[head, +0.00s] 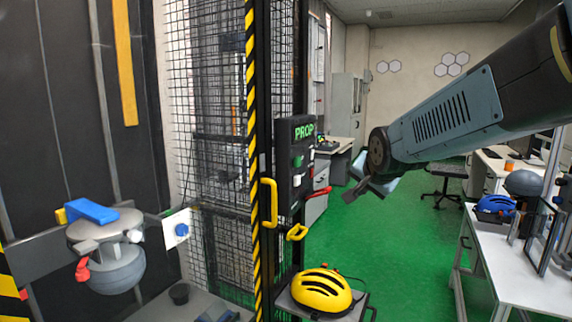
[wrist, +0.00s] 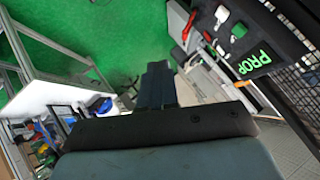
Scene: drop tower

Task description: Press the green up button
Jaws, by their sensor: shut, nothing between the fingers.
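A black control box (head: 284,190) with a lit green "PROP" sign hangs on the tower's post, in the middle of the head view. A small green button (head: 298,161) sits on its face under the sign, with a white one (head: 297,181) below. No up mark is readable.
A yellow helmet (head: 320,291) rests on a small stand below the box. A yellow handle (head: 268,203) and a red lever (head: 319,193) flank the box. A white workbench (head: 535,278) stands at the right. The green floor (head: 385,265) between is open.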

